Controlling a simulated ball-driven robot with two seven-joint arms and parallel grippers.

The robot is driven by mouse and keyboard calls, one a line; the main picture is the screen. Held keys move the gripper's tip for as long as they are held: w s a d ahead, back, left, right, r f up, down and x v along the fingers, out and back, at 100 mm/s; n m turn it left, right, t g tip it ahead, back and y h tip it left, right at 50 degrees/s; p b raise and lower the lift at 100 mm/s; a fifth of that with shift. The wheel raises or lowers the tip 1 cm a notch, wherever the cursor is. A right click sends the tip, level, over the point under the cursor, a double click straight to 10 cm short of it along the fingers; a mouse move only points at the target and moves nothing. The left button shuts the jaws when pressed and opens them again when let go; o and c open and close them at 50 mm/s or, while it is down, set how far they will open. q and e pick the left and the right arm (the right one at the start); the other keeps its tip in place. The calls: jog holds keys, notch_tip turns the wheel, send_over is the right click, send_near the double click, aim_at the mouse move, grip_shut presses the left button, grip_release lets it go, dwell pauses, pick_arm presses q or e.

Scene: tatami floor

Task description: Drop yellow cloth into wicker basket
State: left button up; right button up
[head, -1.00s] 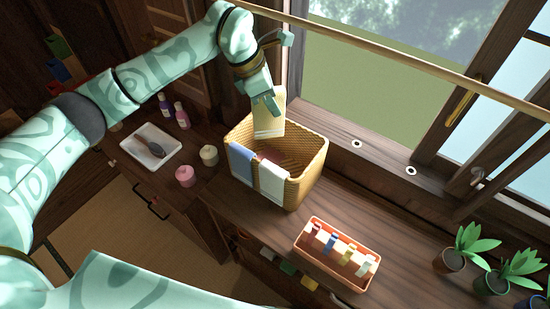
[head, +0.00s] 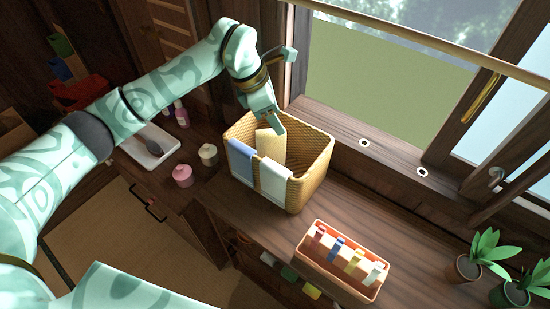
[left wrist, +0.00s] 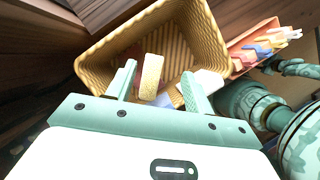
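The yellow cloth (head: 271,147) stands upright inside the wicker basket (head: 312,172), its top at about rim height. In the left wrist view the cloth (left wrist: 152,76) lies between the two fingers of my left gripper (left wrist: 158,88), with gaps on both sides. My left gripper (head: 270,118) is open just above the cloth, over the basket's back left part. The basket's rim (left wrist: 112,45) also shows in the left wrist view. Teal arm parts (left wrist: 250,103) at the right of that view may include my right gripper, but its fingers are unclear.
A blue cloth (head: 241,163) and a white cloth (head: 275,184) hang over the basket's front rim. An orange tray (head: 335,288) with several small coloured items stands to the right. Jars and a white tray (head: 135,147) stand left. Potted plants (head: 465,265) and a window border the counter.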

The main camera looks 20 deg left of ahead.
pick_arm(q)
jog(key=p+v, duration=0.1)
jog(key=v, duration=0.6)
jog(key=shift+r, duration=0.2)
